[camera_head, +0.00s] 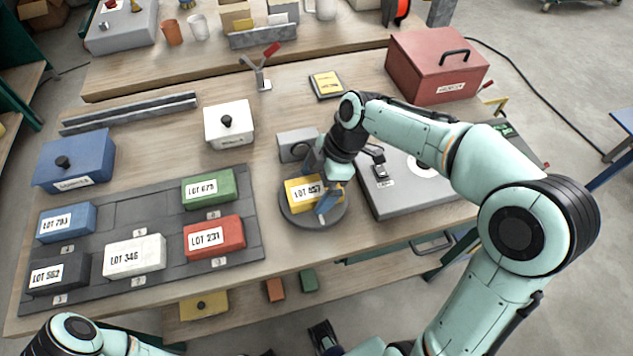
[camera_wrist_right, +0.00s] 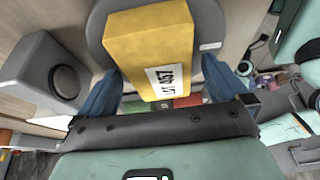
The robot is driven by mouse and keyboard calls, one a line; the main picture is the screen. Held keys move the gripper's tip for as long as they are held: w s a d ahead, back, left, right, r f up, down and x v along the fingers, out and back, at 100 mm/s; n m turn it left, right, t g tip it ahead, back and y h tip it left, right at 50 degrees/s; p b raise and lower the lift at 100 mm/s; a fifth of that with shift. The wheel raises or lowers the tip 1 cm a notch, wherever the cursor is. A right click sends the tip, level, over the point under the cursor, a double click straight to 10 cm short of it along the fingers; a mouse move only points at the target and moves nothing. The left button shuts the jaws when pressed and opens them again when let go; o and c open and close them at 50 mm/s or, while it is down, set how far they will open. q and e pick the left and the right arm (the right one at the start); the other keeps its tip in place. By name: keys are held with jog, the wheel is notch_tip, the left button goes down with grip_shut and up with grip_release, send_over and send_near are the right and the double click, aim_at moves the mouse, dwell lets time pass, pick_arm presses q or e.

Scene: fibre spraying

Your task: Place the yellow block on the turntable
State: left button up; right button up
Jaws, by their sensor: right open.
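The yellow block (camera_head: 299,193), labelled LOT 657, is at the round grey turntable (camera_head: 297,217) in the middle of the bench. In the right wrist view the yellow block (camera_wrist_right: 150,42) lies over the turntable disc (camera_wrist_right: 97,28). Whether it rests fully on the disc is hard to tell. My right gripper (camera_head: 320,186) is low over the turntable, with its fingers around the block. The right wrist view shows the open gripper (camera_wrist_right: 160,88) with one blue fingertip on each side of the block's near end.
A dark tray (camera_head: 185,280) to the left holds several labelled blocks. A grey housing (camera_head: 292,143) stands just behind the turntable, and a flat grey box (camera_head: 405,205) stands close on its right. A white box (camera_head: 228,125) and a red case (camera_head: 435,68) are farther back.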

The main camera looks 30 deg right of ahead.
jog(key=p+v, duration=0.1)
jog(key=v, duration=1)
jog(key=shift+d+r, duration=0.25)
jog(key=shift+r, duration=0.1)
